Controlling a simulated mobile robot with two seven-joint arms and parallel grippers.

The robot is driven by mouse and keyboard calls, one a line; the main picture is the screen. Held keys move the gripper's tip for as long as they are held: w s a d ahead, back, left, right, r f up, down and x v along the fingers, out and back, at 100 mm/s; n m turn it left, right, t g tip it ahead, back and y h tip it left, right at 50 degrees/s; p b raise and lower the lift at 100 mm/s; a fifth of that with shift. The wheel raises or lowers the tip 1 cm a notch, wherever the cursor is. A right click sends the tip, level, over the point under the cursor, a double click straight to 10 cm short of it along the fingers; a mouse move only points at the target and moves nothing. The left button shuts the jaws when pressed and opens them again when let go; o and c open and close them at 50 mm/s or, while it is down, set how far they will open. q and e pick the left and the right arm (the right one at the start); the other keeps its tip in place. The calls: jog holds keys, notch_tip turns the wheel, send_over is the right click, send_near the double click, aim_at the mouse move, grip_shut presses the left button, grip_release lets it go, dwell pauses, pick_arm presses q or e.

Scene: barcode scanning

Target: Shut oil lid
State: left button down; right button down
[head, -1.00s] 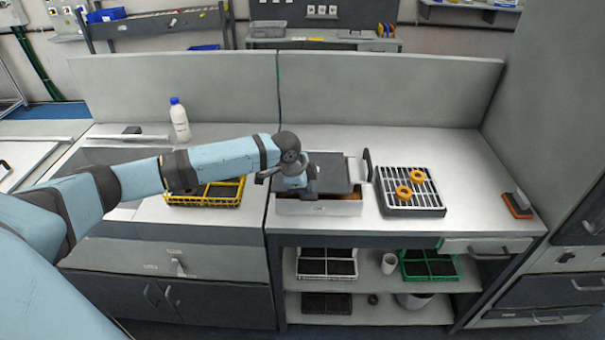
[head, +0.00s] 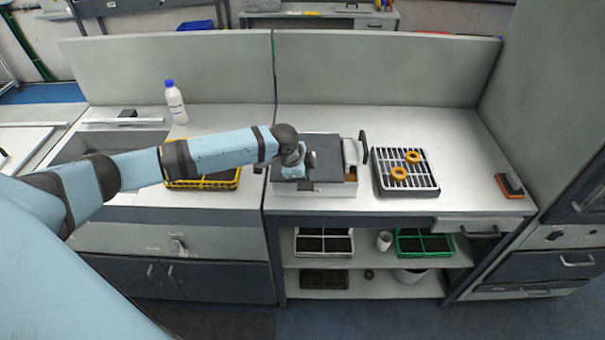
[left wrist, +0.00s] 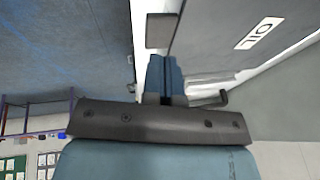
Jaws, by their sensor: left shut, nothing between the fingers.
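The oil box (head: 330,189) stands on the counter in the head view, with a dark flat lid (head: 326,157) over its top. A pale part and a black upright handle are at its right end. The lid looks lowered onto the box; I cannot tell if it is fully seated. My left gripper (head: 297,172) is at the box's left front, by the lid's edge. In the left wrist view its blue fingers (left wrist: 164,75) are together and empty, close to the grey face with the OIL label (left wrist: 259,33). Contact is unclear. My right gripper is out of view.
A rack (head: 405,181) with two orange rings (head: 412,157) stands right of the box. A yellow basket (head: 205,183) is partly behind my left arm. A white bottle (head: 176,104) stands back left. The counter between the rack and the right wall is mostly clear.

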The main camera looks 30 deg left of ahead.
pick_arm(q)
jog(key=b+v, duration=0.2)
jog(key=v, duration=0.8)
jog(key=s+d+f+n+t+h, duration=0.2)
jog(key=s+d+f, duration=0.3)
jog(key=d+f, duration=0.25)
jog(key=s+d+f+n+t+h, duration=0.1)
jog(key=s+d+f+t+h, duration=0.1)
jog(key=s+d+f, duration=0.55)
jog(key=s+d+f+n+t+y, duration=0.1)
jog(key=s+f+n, duration=0.4)
jog(key=s, duration=0.8)
jog(key=shift+s+d+n+t+y, duration=0.25)
jog(key=shift+n+t+y, duration=0.55)
jog(key=shift+t, duration=0.4)
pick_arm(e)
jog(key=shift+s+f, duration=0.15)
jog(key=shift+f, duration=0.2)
pick_arm(q)
jog(key=shift+s+f, duration=0.1)
